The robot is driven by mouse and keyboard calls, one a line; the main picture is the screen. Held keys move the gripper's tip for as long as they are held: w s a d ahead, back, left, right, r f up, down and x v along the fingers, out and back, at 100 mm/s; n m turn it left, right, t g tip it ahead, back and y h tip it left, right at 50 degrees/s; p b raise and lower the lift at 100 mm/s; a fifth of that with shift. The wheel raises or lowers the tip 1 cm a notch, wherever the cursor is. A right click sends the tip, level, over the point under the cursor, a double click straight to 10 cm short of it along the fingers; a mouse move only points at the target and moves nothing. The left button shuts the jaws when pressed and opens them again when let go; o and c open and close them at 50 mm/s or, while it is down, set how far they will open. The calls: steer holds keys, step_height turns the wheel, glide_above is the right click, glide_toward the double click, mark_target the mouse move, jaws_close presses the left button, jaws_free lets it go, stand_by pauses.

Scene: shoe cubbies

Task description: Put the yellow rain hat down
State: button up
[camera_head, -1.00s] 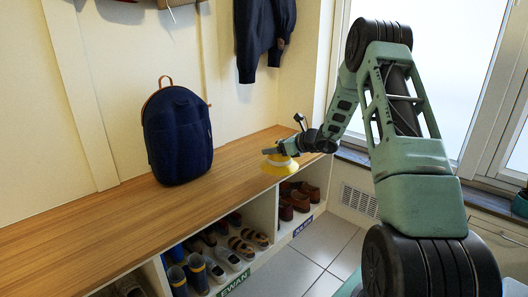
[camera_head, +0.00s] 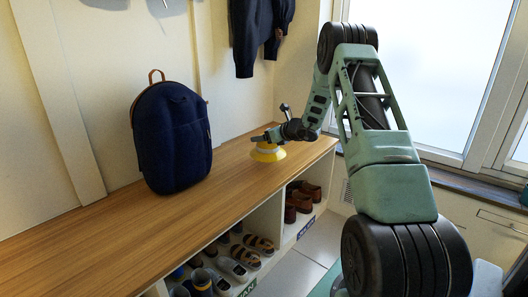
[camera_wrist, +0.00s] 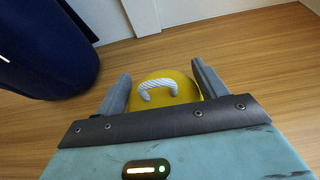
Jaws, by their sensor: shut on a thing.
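The yellow rain hat (camera_head: 267,154) is at the right end of the wooden bench top (camera_head: 90,232), with its brim low, at or just above the wood; I cannot tell if it touches. My gripper (camera_head: 262,139) is above it and shut on it. In the wrist view the yellow crown of the hat (camera_wrist: 178,90), with a white rope-like loop on top, sits between my two grey fingers (camera_wrist: 163,88). The brim is mostly hidden there behind the gripper body.
A dark blue backpack (camera_head: 172,138) stands on the bench left of the hat, and also shows in the wrist view (camera_wrist: 45,50). Shoes (camera_head: 300,200) fill the cubbies below. A dark jacket (camera_head: 258,35) hangs on the wall. The bench's left part is clear.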

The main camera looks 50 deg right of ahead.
mark_target(265, 147)
step_height(265, 147, down, 5)
steer(key=shift+f+b, duration=0.1)
steer(key=shift+b, duration=0.95)
steer(key=o, duration=1.2)
steer(key=shift+o, duration=0.2)
steer(key=shift+r, duration=0.2)
